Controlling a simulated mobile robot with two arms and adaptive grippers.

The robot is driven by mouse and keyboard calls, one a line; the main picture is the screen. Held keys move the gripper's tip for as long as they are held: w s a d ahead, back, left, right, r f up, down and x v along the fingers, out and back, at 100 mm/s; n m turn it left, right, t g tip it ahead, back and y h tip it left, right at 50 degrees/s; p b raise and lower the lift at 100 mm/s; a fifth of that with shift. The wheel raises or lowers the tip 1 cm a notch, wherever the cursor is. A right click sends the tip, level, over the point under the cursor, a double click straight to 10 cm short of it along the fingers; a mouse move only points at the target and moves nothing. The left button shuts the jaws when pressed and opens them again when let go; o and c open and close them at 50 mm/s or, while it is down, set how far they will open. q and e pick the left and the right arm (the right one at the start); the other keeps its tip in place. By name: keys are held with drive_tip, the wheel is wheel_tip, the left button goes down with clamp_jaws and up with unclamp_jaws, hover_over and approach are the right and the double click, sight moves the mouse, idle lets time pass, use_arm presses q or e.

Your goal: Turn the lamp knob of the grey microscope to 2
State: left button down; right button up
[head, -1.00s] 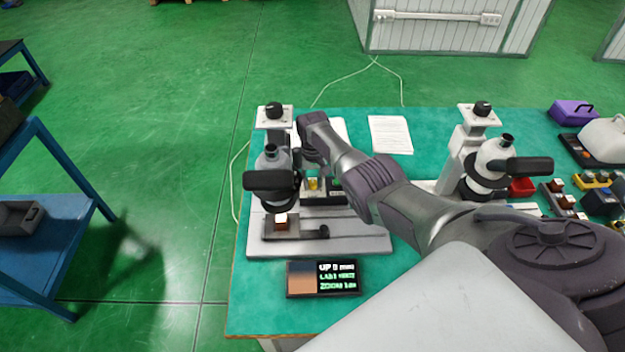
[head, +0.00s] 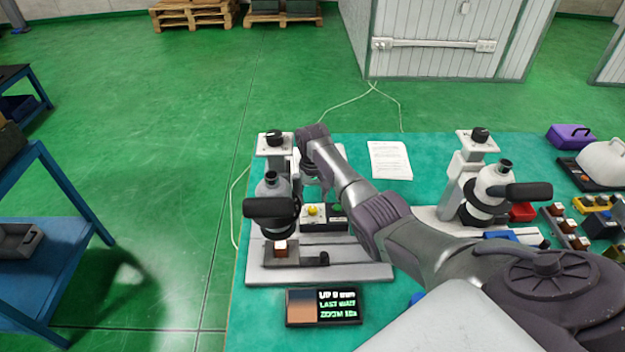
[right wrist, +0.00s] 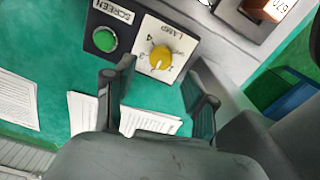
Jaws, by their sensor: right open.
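The grey microscope (head: 272,190) stands at the left of the green table, on a pale base. Its yellow lamp knob (head: 313,210) also shows in the right wrist view (right wrist: 161,57), on a white plate marked LAMP with numbers. I cannot read surely which number it points at. My right gripper (head: 314,184) hangs behind the microscope, close to the knob. In the right wrist view its two fingers (right wrist: 160,84) are apart and empty, with the knob just beyond the tips, between them in the picture. Contact is not visible. My left gripper is out of view.
A green button (right wrist: 104,40) sits beside the knob on a dark SCREEN panel. A small display (head: 322,307) lies before the base. A second microscope (head: 487,190) stands to the right. Papers (head: 389,160) lie behind. My right forearm crosses the table.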

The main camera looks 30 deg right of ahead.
sight(313, 208)
wheel_tip(313, 208, up, 8)
drive_tip(key=shift+f, duration=0.15)
idle(0.6)
